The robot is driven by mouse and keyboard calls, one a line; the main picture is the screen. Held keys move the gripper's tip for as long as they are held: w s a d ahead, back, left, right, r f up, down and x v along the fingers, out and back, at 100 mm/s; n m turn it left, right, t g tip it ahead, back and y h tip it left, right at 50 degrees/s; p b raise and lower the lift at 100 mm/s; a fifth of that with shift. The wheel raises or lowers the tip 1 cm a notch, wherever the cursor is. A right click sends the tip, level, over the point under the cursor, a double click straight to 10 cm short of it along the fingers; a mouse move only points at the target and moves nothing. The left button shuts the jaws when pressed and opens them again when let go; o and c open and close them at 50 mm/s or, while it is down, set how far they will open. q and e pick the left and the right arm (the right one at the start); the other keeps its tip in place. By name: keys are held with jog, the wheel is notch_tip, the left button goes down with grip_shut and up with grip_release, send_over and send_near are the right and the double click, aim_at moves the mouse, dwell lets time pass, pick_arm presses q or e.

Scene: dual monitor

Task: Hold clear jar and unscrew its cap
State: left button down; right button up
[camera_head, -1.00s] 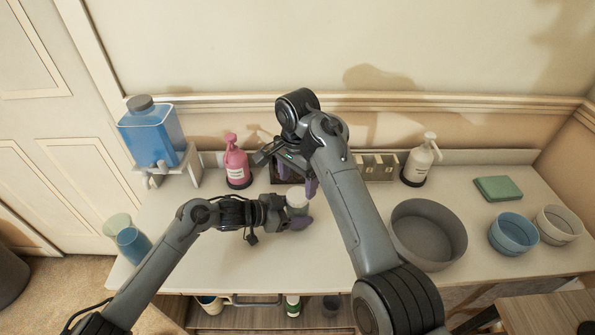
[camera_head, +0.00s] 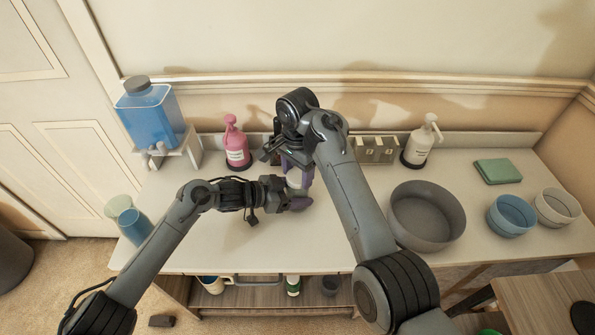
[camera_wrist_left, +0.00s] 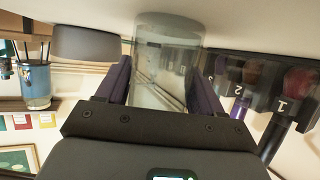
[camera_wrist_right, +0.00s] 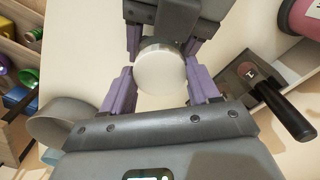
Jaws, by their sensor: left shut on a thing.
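The clear jar (camera_wrist_left: 160,80) stands between the two purple fingers of my left gripper (camera_wrist_left: 162,82), which is shut on it from the side. Its round whitish cap (camera_wrist_right: 161,72) faces up in the right wrist view, with the jar body hidden below it. In the head view the jar (camera_head: 294,182) shows only in part between my grippers, near the middle of the table. My left gripper (camera_head: 298,203) comes in from the left. My right gripper (camera_wrist_right: 162,88) points down over the cap, its fingers apart on both sides of it. It is open.
A pink pump bottle (camera_head: 236,148) and a blue dispenser (camera_head: 152,120) stand left, a white pump bottle (camera_head: 420,143) right. A grey basin (camera_head: 426,215) and two small bowls (camera_head: 511,215) are on the right. A black numbered rack (camera_wrist_right: 255,85) is close behind. The front of the table is clear.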

jog(key=c, duration=0.3)
jog(key=n, duration=0.3)
jog(key=shift+c, duration=0.2)
jog(key=o, duration=1.2)
jog(key=shift+c, duration=0.2)
jog(key=shift+r, duration=0.1)
jog(key=shift+r, duration=2.3)
jog(key=shift+c, duration=0.4)
notch_tip(320, 180, up, 3)
jog(key=m, duration=0.2)
jog(key=shift+f+m, duration=0.1)
jog(key=shift+m, duration=0.3)
jog(key=shift+f, duration=3.8)
